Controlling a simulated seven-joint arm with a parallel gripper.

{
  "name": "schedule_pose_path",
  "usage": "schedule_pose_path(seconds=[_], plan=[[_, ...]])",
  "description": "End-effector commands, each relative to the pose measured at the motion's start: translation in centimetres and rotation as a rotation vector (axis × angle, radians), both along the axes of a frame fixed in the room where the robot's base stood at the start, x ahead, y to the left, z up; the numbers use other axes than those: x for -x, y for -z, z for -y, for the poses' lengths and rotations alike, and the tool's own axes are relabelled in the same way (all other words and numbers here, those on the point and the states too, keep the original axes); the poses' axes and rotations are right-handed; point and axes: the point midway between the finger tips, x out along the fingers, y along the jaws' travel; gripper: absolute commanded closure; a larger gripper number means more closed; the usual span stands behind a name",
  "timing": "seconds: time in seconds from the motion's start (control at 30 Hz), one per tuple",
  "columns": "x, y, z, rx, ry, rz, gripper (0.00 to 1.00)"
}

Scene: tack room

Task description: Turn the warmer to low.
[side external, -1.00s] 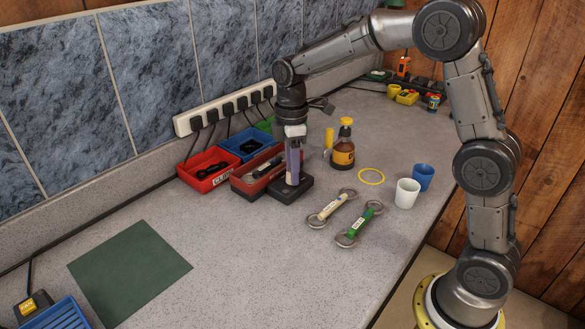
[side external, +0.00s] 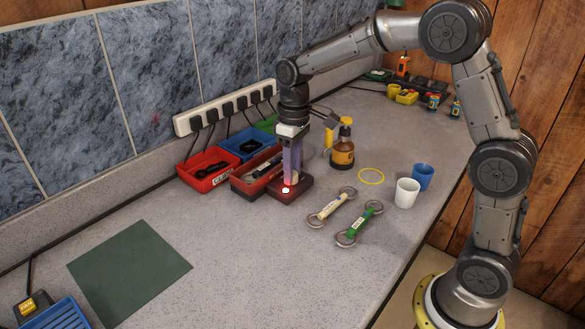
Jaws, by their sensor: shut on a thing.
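The warmer (side external: 305,189), which I take to be the low dark box near the middle of the counter, sits in front of the trays. A bright whitish-red light (side external: 286,190) shows on its near side and casts a red tint over it. My gripper (side external: 291,178) points straight down over the warmer, with its fingertips at the box's top. It is shut on a small part there, seemingly the warmer's knob, which the fingers hide. I cannot read any setting marks.
A red tray (side external: 207,181) and a blue tray (side external: 235,140) stand behind, below a power strip (side external: 220,110). An amber bottle (side external: 342,152) stands close on the right. Two bits (side external: 332,206) (side external: 360,224), a yellow ring (side external: 371,175) and cups (side external: 407,192) lie rightward. Left counter has a green mat (side external: 130,268).

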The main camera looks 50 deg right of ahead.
Motion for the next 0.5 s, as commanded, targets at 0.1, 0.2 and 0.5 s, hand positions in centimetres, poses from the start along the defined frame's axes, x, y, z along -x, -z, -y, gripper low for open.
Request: schedule_pose_path(seconds=[0.1, 0.2, 0.5], plan=[[-0.01, -0.14, -0.02, -0.001, 0.085, 0.003, 1.0], [-0.01, -0.15, -0.02, -0.001, 0.145, 0.003, 1.0], [-0.01, -0.14, -0.05, 0.0, 0.251, 0.003, 1.0]])
